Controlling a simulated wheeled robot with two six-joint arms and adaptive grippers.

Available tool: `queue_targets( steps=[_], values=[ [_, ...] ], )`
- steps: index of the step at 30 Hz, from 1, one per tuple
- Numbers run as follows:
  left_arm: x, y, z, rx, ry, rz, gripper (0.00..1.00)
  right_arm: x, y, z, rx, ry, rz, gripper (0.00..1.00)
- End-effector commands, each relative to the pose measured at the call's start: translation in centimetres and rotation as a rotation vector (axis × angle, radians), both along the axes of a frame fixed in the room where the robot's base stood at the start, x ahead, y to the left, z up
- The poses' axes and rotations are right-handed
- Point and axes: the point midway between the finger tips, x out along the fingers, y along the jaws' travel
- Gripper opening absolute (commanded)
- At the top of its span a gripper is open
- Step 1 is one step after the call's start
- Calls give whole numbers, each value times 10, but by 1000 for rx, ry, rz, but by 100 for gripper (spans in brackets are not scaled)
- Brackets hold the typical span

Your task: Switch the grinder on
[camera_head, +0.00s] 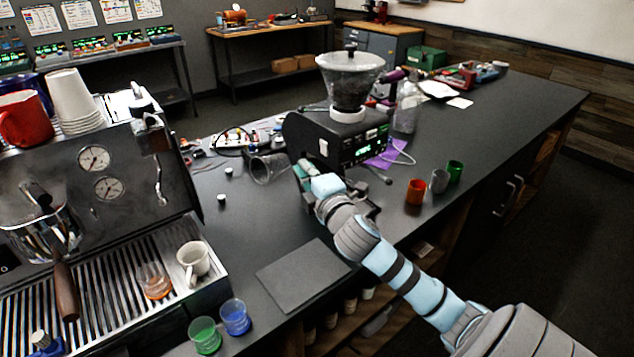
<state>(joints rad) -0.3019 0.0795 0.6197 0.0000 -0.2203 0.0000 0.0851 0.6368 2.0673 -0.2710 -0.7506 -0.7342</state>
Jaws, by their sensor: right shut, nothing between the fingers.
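The grinder (350,140) is a black box-shaped machine on the dark counter, with a clear hopper (350,82) of dark beans on top. Its front panel (372,140) carries a small lit green display and several small controls. My right gripper (304,170) is shut and empty at the grinder's lower left front. The gripper and wrist hide part of the grinder's lower front. My left gripper is not in view.
An espresso machine (125,190) stands at the left, with cups on top and on its tray. A dark mat (302,273) lies before the grinder. Orange (416,191), grey (439,181) and green (455,171) cups stand to the right. A tipped clear cup (268,168) lies left of the grinder.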

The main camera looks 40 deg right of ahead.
Motion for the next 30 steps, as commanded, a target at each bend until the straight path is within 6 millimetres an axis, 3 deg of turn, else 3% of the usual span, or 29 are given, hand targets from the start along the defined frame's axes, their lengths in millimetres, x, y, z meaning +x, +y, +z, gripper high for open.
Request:
queue_targets(
  steps=[6,12,30],
  values=[
    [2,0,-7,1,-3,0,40,-50,14,-6,-6,6,2,0],
    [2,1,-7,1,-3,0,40,-77,22,-6,-2,4,1,0],
    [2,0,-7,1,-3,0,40,-82,23,-5,0,2,0,0]
  ],
)
